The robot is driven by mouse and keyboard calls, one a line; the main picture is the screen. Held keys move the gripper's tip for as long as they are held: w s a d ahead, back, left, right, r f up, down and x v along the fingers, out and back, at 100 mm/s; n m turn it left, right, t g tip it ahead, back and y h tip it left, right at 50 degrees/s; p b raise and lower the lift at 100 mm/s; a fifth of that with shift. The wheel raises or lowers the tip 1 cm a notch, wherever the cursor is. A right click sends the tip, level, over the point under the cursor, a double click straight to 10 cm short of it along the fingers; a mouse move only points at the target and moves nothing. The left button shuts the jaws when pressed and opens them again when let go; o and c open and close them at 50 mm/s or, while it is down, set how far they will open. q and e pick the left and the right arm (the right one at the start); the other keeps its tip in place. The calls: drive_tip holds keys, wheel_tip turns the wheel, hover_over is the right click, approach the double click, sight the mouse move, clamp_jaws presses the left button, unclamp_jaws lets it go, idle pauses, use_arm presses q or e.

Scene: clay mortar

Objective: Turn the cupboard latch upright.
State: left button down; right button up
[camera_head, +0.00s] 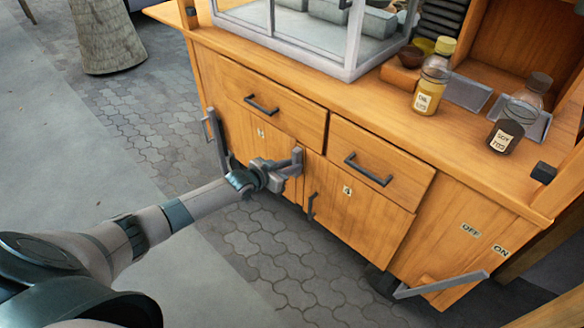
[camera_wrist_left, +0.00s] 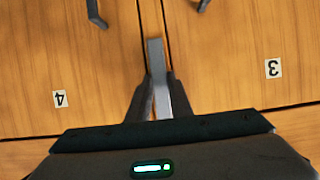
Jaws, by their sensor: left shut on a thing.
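The latch is a short grey bar (camera_head: 297,158) at the top of the seam between cupboard doors 3 and 4, below the drawers. In the left wrist view the bar (camera_wrist_left: 156,58) runs nearly along the door seam, close to upright with a slight tilt. My left gripper (camera_head: 284,168) is at the latch, its fingers shut on the bar. In the left wrist view the fingers (camera_wrist_left: 154,98) close around the bar's near part, which they partly hide. My right gripper is not in view.
Drawer handles (camera_head: 262,104) (camera_head: 369,170) stick out above the doors, and door 4's handle (camera_head: 311,207) is just right of my gripper. A grey lever (camera_head: 442,285) juts out lower right near OFF/ON labels. Bottles (camera_head: 432,80) stand on the counter. The paved floor in front is clear.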

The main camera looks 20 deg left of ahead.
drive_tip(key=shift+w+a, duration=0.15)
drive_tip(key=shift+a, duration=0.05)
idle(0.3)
use_arm(q)
drive_tip(key=c, duration=1.6)
unclamp_jaws()
drive_tip(key=shift+s, duration=0.1)
drive_tip(key=p+v, duration=0.2)
drive_tip(key=v, duration=1.5)
drive_tip(key=shift+a+r+p, duration=0.1)
drive_tip(key=shift+r+p, duration=0.1)
drive_tip(key=shift+p, duration=0.15)
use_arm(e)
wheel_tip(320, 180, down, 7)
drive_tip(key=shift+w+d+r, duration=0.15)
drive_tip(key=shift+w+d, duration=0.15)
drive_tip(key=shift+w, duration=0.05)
